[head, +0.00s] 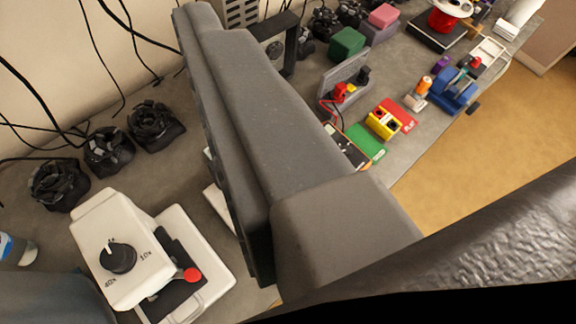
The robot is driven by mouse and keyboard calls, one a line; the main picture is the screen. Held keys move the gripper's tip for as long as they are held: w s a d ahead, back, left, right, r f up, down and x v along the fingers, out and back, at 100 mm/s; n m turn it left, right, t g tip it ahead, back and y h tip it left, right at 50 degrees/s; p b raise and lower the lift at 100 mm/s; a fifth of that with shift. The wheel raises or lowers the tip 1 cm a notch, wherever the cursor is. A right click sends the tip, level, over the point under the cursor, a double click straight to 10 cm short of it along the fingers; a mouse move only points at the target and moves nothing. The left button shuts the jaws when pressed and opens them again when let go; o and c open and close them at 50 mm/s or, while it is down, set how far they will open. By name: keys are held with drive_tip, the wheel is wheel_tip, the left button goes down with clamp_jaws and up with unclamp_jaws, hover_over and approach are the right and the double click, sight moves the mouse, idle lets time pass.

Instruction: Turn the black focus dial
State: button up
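A black dial (118,257) with a white pointer mark sits on top of a white device (95,215) at the lower left. The mark points up toward a small label; "10x" is printed to its right and "40x" at its lower left. Nothing touches the dial. A large grey form (290,120), which looks like part of my gripper, fills the middle of the view, right of the device. It hides part of the bench. I cannot make out two separate fingertips or whether they are open.
A red knob (191,274) is on a black plate beside the dial. Several black crumpled holders (108,150) and hanging cables (60,120) are along the wall. A bottle (18,249) stands at the left edge. Coloured blocks and devices crowd the bench at upper right.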

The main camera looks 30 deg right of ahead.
drive_tip(key=w+d+f+m+g+p, duration=0.1)
drive_tip(key=w+d+f+m+g, duration=0.25)
drive_tip(key=w+f, duration=0.5)
drive_tip(key=w+d+f+m+g+p, duration=0.1)
drive_tip(key=w+d+f+m+g, duration=0.25)
drive_tip(key=w+f, duration=0.55)
drive_tip(key=w+d+f+m+g, duration=0.1)
drive_tip(key=d+f, duration=0.3)
drive_tip(key=f, duration=0.5)
drive_tip(key=w+d+f+m+g, duration=0.1)
drive_tip(key=d+f+m+g, duration=0.2)
drive_tip(key=f, duration=0.6)
drive_tip(key=w+d+f+m+g+p, duration=0.1)
drive_tip(key=d+f+g, duration=0.3)
drive_tip(key=f, duration=0.5)
drive_tip(key=shift+w+d+m, duration=0.1)
drive_tip(key=shift+d+m, duration=0.3)
drive_tip(key=shift+m, duration=0.4)
wheel_tip(320, 180, down, 9)
drive_tip(key=shift+f+p, duration=0.2)
drive_tip(key=shift+p, duration=0.1)
